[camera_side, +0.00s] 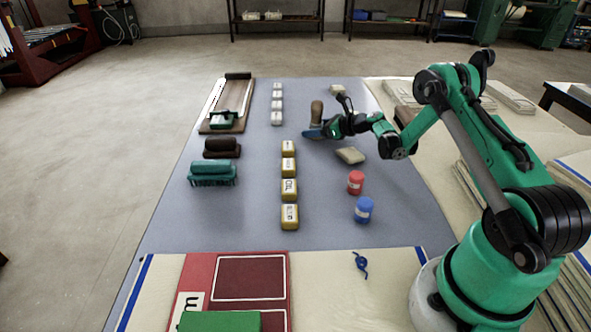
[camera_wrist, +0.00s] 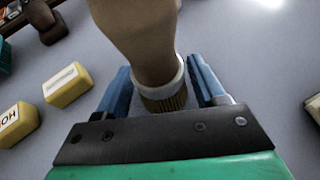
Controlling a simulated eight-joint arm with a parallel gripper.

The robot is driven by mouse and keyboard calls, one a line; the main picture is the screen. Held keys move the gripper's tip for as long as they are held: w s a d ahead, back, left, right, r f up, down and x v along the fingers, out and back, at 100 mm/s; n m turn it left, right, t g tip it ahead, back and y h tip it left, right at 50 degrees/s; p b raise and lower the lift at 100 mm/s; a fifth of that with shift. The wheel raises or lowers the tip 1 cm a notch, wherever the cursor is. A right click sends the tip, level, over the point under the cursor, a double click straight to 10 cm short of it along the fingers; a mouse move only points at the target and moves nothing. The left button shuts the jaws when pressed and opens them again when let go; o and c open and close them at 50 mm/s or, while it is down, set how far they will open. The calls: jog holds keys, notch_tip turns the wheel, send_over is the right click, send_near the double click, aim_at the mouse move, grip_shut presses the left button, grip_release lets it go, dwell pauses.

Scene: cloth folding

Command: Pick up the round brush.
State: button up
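The round brush stands upright on the grey-blue mat, with a tan wooden handle (camera_side: 316,108) on top in the side view. In the wrist view its handle (camera_wrist: 140,35) rises toward the camera, above a pale band and brown bristles. My gripper (camera_side: 314,133) is low at the brush, coming from the right. In the wrist view the blue fingers of my gripper (camera_wrist: 158,72) stand on either side of the brush. Narrow gaps show between the fingers and the brush, so it looks open around it. The exact contact at the fingertips is hidden by the handle.
Yellow blocks (camera_side: 289,188) stand in a row to the front left, white blocks (camera_side: 277,104) behind them. A beige pad (camera_side: 350,155), red can (camera_side: 355,182) and blue can (camera_side: 363,210) are nearer. Brown (camera_side: 222,147) and teal (camera_side: 212,173) brushes lie left.

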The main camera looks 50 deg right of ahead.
grip_shut()
jog(key=shift+r, duration=0.1)
